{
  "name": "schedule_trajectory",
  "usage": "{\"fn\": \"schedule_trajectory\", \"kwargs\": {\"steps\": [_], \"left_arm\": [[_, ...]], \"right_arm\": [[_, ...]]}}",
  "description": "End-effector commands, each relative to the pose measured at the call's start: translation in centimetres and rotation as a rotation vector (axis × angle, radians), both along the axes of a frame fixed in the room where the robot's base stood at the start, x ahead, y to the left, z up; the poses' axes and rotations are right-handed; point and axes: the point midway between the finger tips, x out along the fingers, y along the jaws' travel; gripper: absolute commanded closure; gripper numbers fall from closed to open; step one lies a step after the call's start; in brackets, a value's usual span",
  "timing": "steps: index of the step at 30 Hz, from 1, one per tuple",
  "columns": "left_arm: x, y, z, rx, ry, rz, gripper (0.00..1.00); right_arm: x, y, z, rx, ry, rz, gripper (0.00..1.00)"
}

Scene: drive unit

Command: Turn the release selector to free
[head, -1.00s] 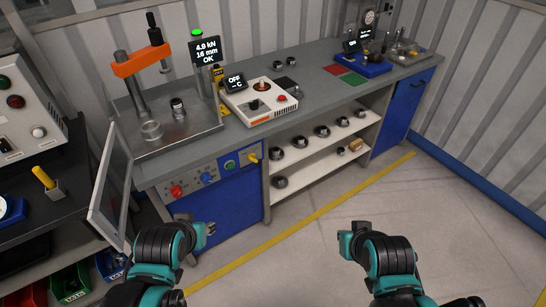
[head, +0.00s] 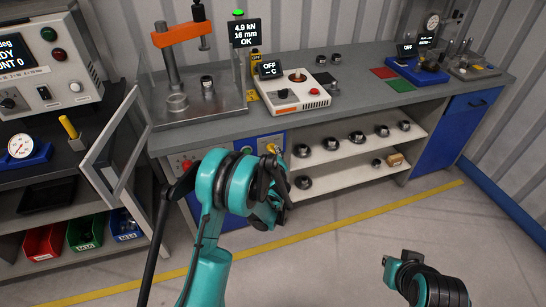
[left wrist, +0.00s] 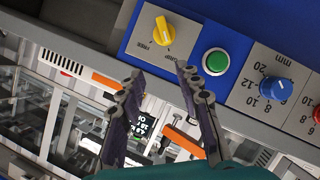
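The release selector is a yellow knob on a grey plate, seen in the left wrist view (left wrist: 158,32) and the head view (head: 273,149). FREE and GRIP are printed upside down beside it in the wrist view; which mark it points at is hard to tell. My left gripper (left wrist: 156,69) is open, its two fingertips just short of the knob and apart from it, with nothing between them. In the head view my left gripper (head: 275,172) is partly hidden by its own arm. My right gripper (head: 397,264) is over the floor, away from the bench.
Next to the selector are a green button (left wrist: 215,61) and a blue knob (left wrist: 275,88). The bench (head: 350,112) carries a press with an orange crossbar (head: 182,34) and a white control box (head: 297,94). An open clear guard (head: 112,147) stands at left. The floor at right is clear.

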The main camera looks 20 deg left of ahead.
Motion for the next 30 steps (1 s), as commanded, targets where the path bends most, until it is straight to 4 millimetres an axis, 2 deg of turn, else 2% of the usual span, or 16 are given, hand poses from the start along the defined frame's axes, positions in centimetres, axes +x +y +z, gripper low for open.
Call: {"fn": "schedule_trajectory", "kwargs": {"steps": [1, 6, 11, 21, 30], "left_arm": [[0.5, -0.2, -1.8, -0.015, -0.023, 0.002, 0.66], [1.3, -0.5, -4.5, -0.052, -0.073, 0.011, 0.66], [2.5, -0.1, -5.5, -0.061, -0.082, 0.014, 0.66], [7.3, 1.6, -7.0, -0.061, -0.081, 0.014, 0.66], [8.4, 1.9, -7.1, -0.061, -0.08, 0.014, 0.66]], "right_arm": [[0.0, 0.0, -0.4, 0.0, 0.0, 0.0, 1.0], [0.0, 0.0, -0.8, 0.0, 0.0, 0.0, 1.0], [0.0, 0.0, -1.3, 0.0, 0.0, 0.0, 1.0], [0.0, 0.0, -3.0, 0.0, 0.0, 0.0, 1.0], [0.0, 0.0, -3.2, 0.0, 0.0, 0.0, 1.0]]}}
